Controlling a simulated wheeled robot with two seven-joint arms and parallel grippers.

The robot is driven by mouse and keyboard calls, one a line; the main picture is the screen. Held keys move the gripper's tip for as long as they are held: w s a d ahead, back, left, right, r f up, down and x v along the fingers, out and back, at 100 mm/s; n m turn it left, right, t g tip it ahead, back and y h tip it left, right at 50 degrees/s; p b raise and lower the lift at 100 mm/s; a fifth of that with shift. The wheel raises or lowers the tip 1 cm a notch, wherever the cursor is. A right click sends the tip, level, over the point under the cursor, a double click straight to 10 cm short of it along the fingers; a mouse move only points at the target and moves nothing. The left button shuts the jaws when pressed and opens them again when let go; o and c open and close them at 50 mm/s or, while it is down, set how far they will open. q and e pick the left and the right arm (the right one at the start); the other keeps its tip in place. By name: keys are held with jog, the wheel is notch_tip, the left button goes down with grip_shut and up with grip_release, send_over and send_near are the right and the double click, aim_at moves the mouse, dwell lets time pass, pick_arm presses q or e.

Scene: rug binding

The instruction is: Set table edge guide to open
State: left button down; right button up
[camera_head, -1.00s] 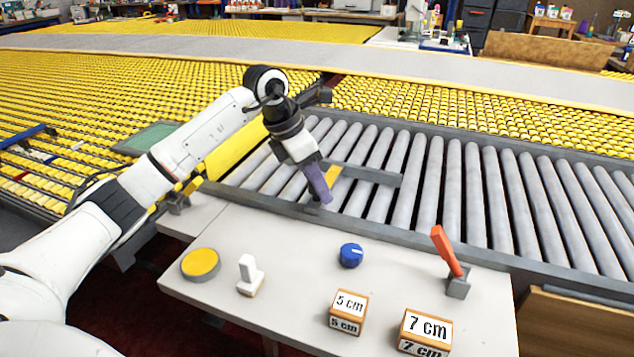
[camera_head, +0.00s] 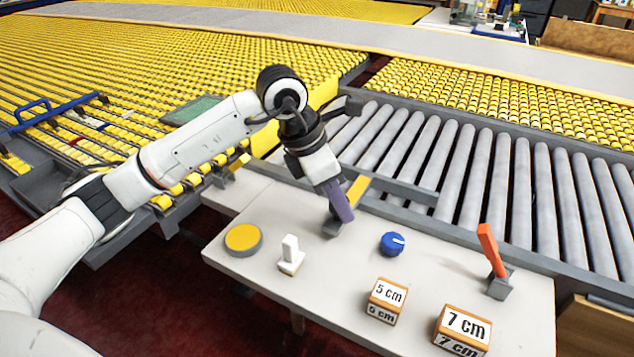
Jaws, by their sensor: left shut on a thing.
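The table edge guide (camera_head: 405,190) is a grey bar lying across the near part of the rollers, with a yellow arm (camera_head: 357,191) at its left end. My left gripper (camera_head: 338,208), with purple fingers, is shut on the near end of the guide, above the back edge of the control table. A dark grey block (camera_head: 331,229) shows just under the fingertips. The fingers hide most of the gripped part. My right gripper is not in view.
On the pale control table (camera_head: 330,275) are a yellow button (camera_head: 243,238), white switch (camera_head: 290,254), blue knob (camera_head: 392,243), orange lever (camera_head: 491,250), and blocks marked 5 cm (camera_head: 387,300) and 7 cm (camera_head: 463,330). Grey rollers (camera_head: 465,185) lie behind it.

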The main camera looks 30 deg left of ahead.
pick_arm(q)
jog(key=shift+s, duration=0.15)
jog(key=c, duration=1.4)
grip_release()
jog(key=shift+s, duration=0.1)
jog(key=shift+o, duration=0.2)
jog(key=v, duration=1)
jog(key=shift+s+r, duration=0.1)
